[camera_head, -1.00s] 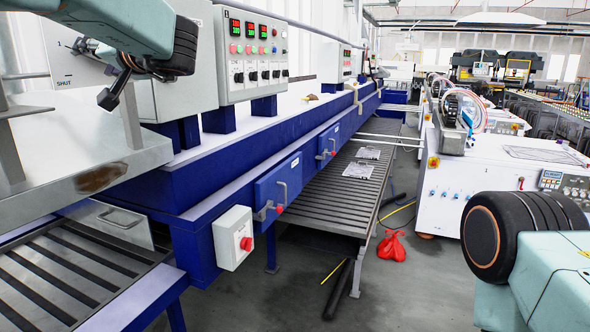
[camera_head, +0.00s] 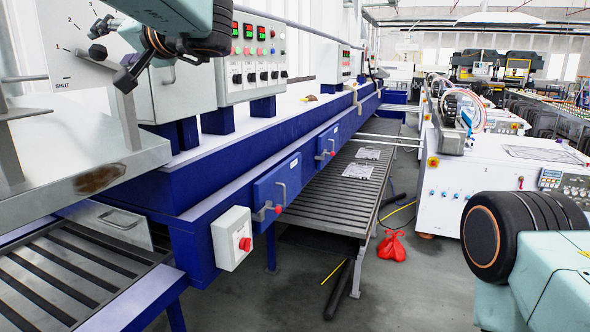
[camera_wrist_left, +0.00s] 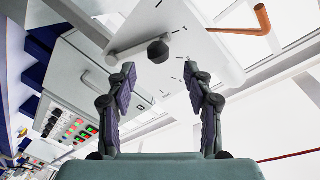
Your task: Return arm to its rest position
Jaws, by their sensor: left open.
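My left gripper (camera_head: 115,65) is at the upper left of the head view, in front of a pale panel (camera_head: 62,68) marked with numbers and SHUT. In the left wrist view the gripper (camera_wrist_left: 161,70) has its two fingers spread wide, with nothing between the pads. A grey lever (camera_wrist_left: 130,50) with a dark ball knob (camera_wrist_left: 157,51) is mounted on the panel, just beyond the fingertips in that view. I cannot tell the exact gap to the knob. My right gripper is out of view; only part of my right arm shows at the lower right.
A control box (camera_head: 250,60) with red and green displays stands on the blue machine (camera_head: 190,180), close right of the gripper. A metal hood (camera_head: 75,160) lies below it. A bent orange-brown bar (camera_wrist_left: 262,20) shows in the wrist view. The grey floor (camera_head: 400,290) is partly clear.

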